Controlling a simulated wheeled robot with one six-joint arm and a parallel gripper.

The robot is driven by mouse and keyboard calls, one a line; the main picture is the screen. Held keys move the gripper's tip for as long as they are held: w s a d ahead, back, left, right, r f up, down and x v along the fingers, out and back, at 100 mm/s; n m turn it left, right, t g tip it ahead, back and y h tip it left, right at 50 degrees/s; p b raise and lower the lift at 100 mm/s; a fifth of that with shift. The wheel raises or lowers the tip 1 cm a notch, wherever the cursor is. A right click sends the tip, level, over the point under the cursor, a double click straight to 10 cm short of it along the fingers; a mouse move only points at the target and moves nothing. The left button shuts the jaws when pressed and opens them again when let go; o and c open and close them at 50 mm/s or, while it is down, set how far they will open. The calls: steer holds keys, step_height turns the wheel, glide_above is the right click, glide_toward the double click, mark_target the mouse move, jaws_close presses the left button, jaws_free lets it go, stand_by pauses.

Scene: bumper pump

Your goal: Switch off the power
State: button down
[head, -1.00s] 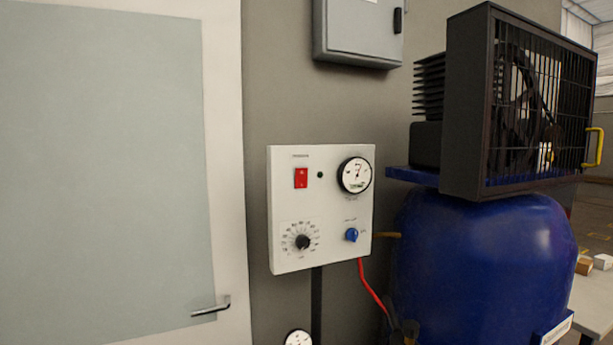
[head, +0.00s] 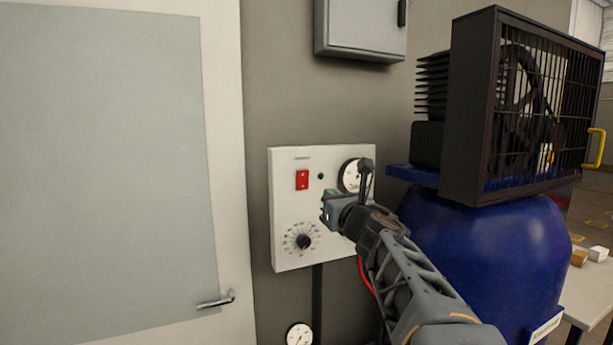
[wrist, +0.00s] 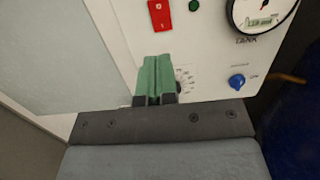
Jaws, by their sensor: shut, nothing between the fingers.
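A red rocker power switch (head: 302,180) sits at the upper left of a white control panel (head: 285,218) on the grey wall. The switch also shows at the top of the wrist view (wrist: 160,14). My gripper (head: 326,207), with green fingertips (wrist: 157,62), is in front of the panel, below and to the right of the switch in the head view. It is shut and empty, and it is apart from the switch. In the wrist view the fingertips point up the panel toward the switch and hide part of the dial.
The panel carries a black dial (head: 303,242), a round gauge (head: 350,176), a small green lamp (head: 321,176) and a blue knob (wrist: 237,82). A blue tank (head: 500,245) with a caged fan stands close on the right. A grey box (head: 360,30) hangs above.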

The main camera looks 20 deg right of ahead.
mark_target(304, 175)
stand_by(0.3)
steer(key=w+p, duration=0.1)
steer(key=w, duration=0.3)
steer(key=w+r+p, duration=0.1)
steer(key=w+p, duration=0.1)
steer(key=w, duration=0.2)
steer(key=w+p, duration=0.1)
steer(key=w, duration=0.3)
steer(key=shift+r, duration=0.35)
steer(key=shift+w+p, duration=0.55)
steer(key=shift+w, duration=0.4)
